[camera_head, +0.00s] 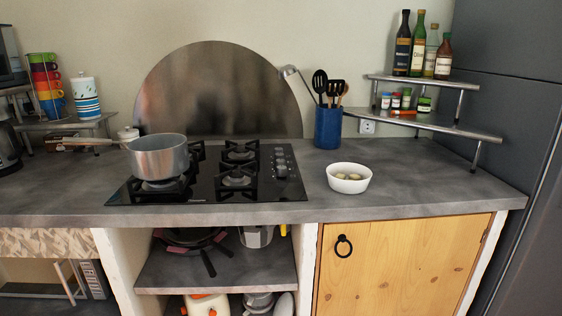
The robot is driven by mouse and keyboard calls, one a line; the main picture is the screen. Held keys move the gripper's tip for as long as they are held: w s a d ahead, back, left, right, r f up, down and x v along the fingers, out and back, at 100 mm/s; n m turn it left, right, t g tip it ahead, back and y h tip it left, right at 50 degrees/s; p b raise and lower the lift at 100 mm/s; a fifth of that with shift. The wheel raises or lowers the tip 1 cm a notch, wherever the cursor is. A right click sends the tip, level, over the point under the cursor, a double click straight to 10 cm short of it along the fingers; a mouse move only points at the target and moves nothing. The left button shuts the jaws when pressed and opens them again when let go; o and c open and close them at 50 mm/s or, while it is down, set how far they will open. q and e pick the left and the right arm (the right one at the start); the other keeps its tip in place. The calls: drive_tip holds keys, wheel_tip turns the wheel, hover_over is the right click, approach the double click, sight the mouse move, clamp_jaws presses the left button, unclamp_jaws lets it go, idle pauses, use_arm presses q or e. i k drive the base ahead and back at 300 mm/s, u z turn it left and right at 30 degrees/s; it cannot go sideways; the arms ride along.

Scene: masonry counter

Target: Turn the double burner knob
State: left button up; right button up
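The black gas hob (205,190) is set into the grey counter, with several burners and black pan supports. Its knobs (281,162) stand in a column along the hob's right side. One knob near the middle of the column looks larger than the others; I cannot tell for certain which one is the double burner knob. A grey saucepan (160,158) sits on the front left burner, its handle pointing left. Neither of my grippers is in view.
A white bowl (348,179) with small round items stands right of the knobs. A blue utensil holder (328,128) stands behind it. A corner shelf (440,126) with jars is at the right. The counter's front right is clear.

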sight(279, 162)
drive_tip(key=z, duration=1.7)
drive_tip(key=i, duration=1.65)
drive_tip(key=u, duration=3.05)
